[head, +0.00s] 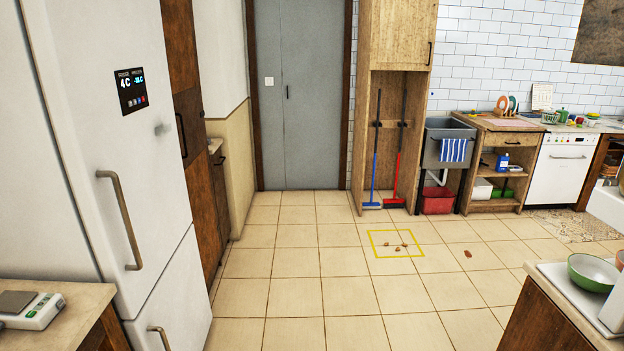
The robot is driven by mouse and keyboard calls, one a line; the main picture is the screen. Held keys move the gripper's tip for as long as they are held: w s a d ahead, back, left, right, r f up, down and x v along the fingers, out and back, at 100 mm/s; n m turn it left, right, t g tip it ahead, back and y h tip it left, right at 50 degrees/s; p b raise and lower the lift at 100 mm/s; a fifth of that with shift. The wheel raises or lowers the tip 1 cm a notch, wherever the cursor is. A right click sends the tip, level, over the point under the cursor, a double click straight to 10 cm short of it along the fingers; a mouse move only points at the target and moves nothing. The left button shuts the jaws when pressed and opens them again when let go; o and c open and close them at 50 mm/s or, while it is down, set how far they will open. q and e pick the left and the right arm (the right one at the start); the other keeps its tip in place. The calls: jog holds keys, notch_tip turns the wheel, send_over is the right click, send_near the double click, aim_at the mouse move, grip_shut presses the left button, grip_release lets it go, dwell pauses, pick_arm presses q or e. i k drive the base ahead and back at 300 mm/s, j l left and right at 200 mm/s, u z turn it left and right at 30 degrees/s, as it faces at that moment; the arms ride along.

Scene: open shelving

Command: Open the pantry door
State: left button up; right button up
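A tall grey door (305,95) in a dark brown frame stands in the back wall, and it is shut. A vertical seam divides it, with a small dark handle (288,92) beside the seam. A tall brown wooden cabinet (183,60) stands just past the fridge on the left, with a dark handle (182,135); its doors look shut. No label shows which of these is the pantry door. Neither of my grippers is in view.
A white fridge (130,190) stands close on the left. Small brown bits (397,248) lie within a yellow square (372,247) on the floor. A counter with a green bowl (592,272) is at lower right. The tiled floor (290,260) toward the grey door is clear.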

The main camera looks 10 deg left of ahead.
aim_at(177, 17)
jog(key=i+l+u, duration=0.15)
jog(key=i+u, duration=0.25)
jog(key=i, duration=0.15)
jog(key=i+l+u, duration=0.4)
jog(key=i, duration=0.15)
jog(key=i+l+u, duration=0.4)
jog(key=i+j, duration=0.05)
jog(key=i, duration=0.05)
